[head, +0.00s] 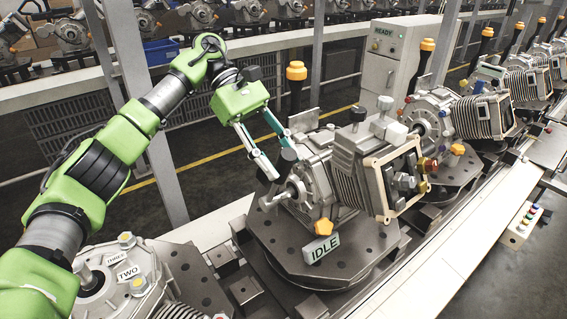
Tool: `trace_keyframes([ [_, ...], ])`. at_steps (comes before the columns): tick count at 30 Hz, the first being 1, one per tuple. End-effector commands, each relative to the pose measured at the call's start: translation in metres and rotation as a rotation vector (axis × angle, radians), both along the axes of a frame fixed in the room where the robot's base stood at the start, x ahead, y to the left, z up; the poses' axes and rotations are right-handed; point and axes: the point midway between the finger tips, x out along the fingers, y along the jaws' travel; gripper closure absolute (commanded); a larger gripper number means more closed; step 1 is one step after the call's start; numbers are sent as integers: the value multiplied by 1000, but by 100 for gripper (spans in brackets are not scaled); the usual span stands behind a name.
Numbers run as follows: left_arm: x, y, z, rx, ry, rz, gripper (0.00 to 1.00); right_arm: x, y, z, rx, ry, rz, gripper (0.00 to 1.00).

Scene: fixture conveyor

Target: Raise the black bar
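My green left gripper (279,166) reaches down from the upper left over the near side of the grey engine-like housing (318,182). Its two slim fingers stand apart, with dark tips close to the housing's shaft end. A dark upright piece (263,190) shows just below the fingertips and may be the black bar; its contact with the fingers cannot be made out. A black post (295,98) with an orange cap stands behind the gripper, apart from it. My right gripper is not in view.
Similar fixtures line the conveyor to the upper right. A grey READY cabinet (392,70) and button box (521,225) flank the line.

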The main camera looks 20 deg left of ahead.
Motion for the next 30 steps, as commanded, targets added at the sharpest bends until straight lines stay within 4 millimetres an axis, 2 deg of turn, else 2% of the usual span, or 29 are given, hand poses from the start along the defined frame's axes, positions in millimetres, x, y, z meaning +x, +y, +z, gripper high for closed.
trace_keyframes([
  [6,11,23,25,-2,-1,3,62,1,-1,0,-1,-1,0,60],
  [12,16,35,36,1,2,-1,62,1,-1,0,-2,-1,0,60],
  [30,18,39,40,-1,2,-1,62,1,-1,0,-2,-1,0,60],
])
